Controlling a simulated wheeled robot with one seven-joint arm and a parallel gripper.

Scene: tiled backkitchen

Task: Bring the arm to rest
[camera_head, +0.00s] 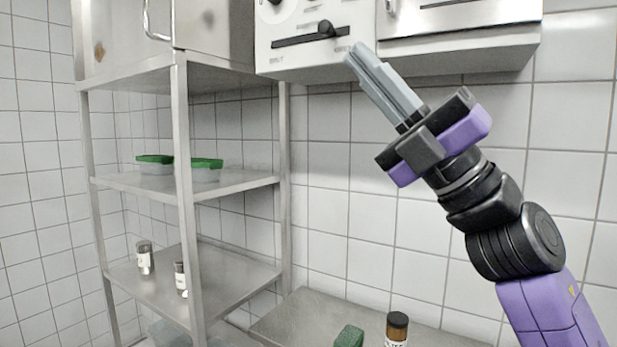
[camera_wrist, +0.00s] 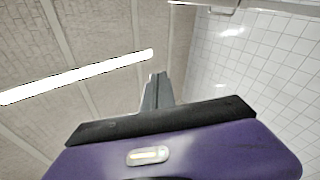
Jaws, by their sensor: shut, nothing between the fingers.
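My gripper (camera_head: 357,55) is raised at the upper middle of the head view, its grey fingers together and pointing up and to the left. It holds nothing. The fingertips show in front of the lower edge of a white appliance (camera_head: 440,60); I cannot tell the gap between them. My purple and black arm comes up from the lower right. In the wrist view my gripper (camera_wrist: 157,78) is shut and points up toward the ceiling and a long lamp (camera_wrist: 80,76).
A metal shelf rack (camera_head: 183,200) stands at the left with two green-lidded containers (camera_head: 206,170) and small jars (camera_head: 145,258). Below is a metal worktop (camera_head: 310,315) with a brown jar (camera_head: 397,328) and a green item (camera_head: 349,337). Tiled wall lies behind.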

